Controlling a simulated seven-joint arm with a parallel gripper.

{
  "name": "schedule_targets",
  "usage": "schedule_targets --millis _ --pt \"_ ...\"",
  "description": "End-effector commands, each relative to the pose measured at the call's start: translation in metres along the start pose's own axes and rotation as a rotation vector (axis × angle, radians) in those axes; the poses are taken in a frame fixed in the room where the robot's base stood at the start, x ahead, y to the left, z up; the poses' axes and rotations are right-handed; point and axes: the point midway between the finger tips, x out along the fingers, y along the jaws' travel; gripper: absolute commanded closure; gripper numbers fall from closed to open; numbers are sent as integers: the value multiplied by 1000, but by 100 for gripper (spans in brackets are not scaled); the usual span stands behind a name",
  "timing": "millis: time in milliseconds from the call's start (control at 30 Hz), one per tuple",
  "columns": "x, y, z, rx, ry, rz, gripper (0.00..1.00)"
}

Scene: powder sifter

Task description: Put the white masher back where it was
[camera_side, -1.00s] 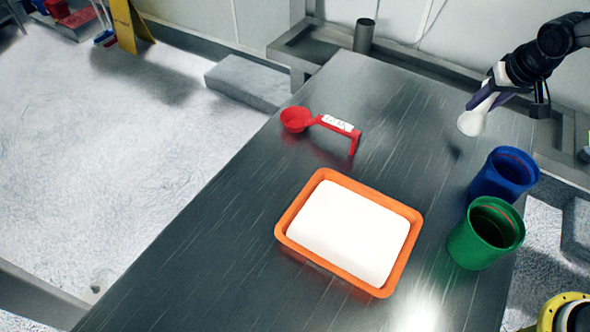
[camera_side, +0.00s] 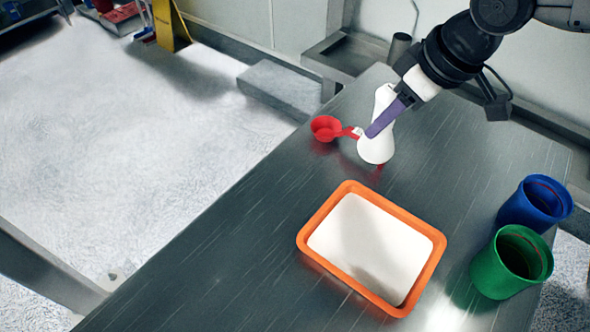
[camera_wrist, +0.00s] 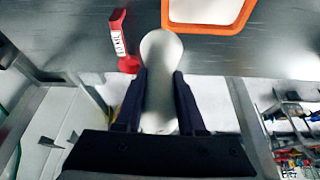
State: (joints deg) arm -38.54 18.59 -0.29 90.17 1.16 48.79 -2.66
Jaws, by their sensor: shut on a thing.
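The white masher (camera_side: 376,148) is in my gripper (camera_side: 388,118), which is shut on it. In the side view the masher hangs with its wide rounded end down, above the far part of the table, between the camera and the red scoop's handle. In the wrist view the masher (camera_wrist: 160,85) stands between the two dark fingers of my gripper (camera_wrist: 160,95), its wide end pointing away. I cannot tell whether it touches the table.
The red scoop (camera_side: 326,127) lies close to the masher, its handle partly hidden. An orange tray (camera_side: 318,256) of white powder sits nearer. Green (camera_side: 500,270) and blue (camera_side: 530,205) cups stand at right. The table's left front is clear.

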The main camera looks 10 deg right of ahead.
Motion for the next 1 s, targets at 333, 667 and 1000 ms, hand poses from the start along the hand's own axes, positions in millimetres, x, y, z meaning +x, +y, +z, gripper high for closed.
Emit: schedule_targets --millis 333,667,1000 --pt "17 -41 -14 -71 1 -29 100" --pt "67 -43 -61 -69 2 -29 100" --pt "130 -45 -86 -69 1 -29 100"
